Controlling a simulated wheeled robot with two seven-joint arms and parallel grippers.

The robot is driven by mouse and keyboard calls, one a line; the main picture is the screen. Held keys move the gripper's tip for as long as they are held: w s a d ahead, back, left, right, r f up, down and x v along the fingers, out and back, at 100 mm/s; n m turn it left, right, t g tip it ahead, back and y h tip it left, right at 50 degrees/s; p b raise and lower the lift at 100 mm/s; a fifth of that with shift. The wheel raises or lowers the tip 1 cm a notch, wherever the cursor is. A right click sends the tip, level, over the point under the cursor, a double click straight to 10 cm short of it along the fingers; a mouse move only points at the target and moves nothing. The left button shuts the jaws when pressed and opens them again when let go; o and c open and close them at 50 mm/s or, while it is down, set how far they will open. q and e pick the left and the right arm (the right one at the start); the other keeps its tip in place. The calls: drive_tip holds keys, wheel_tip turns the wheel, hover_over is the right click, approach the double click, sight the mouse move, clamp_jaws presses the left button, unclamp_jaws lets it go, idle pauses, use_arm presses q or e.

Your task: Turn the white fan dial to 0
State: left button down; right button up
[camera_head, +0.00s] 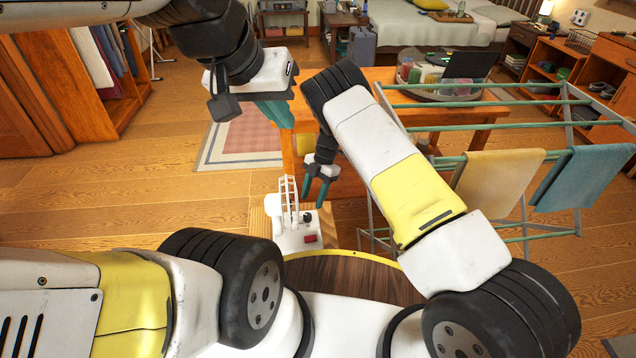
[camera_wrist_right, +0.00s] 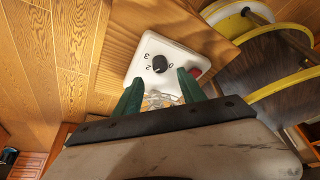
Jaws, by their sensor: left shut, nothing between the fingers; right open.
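The white fan (camera_head: 290,238) stands on a small wooden stand in front of me, its upright cage seen nearly edge-on. Its black dial (camera_head: 307,217) is on the base, and it also shows in the right wrist view (camera_wrist_right: 159,63) with printed numbers around it. I cannot tell which number it points to. My right gripper (camera_head: 322,190) is open above the base; in the right wrist view its green fingers (camera_wrist_right: 158,77) are apart, just short of the dial on either side. My left gripper (camera_head: 276,118) is shut and empty, higher up and away from the fan.
A red switch (camera_head: 310,239) sits beside the dial on the base. A drying rack (camera_head: 470,160) with towels stands close on the right. A wooden table (camera_head: 385,78) with a tray is behind. Open floor (camera_head: 130,210) lies to the left.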

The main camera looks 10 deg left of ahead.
sight(308, 215)
drive_tip(key=shift+v, duration=0.75)
drive_tip(key=s+f+m+t, duration=0.1)
drive_tip(key=f+m, duration=0.1)
drive_tip(key=m, duration=0.1)
drive_tip(key=s+f+m+t+y, duration=0.1)
drive_tip(key=f+m, duration=0.1)
drive_tip(key=m, duration=0.1)
drive_tip(key=s+a+f+m+t+y, duration=0.1)
drive_tip(key=f+m, duration=0.2)
drive_tip(key=shift+a+f+m, duration=0.1)
drive_tip(key=shift+m, duration=0.2)
clamp_jaws()
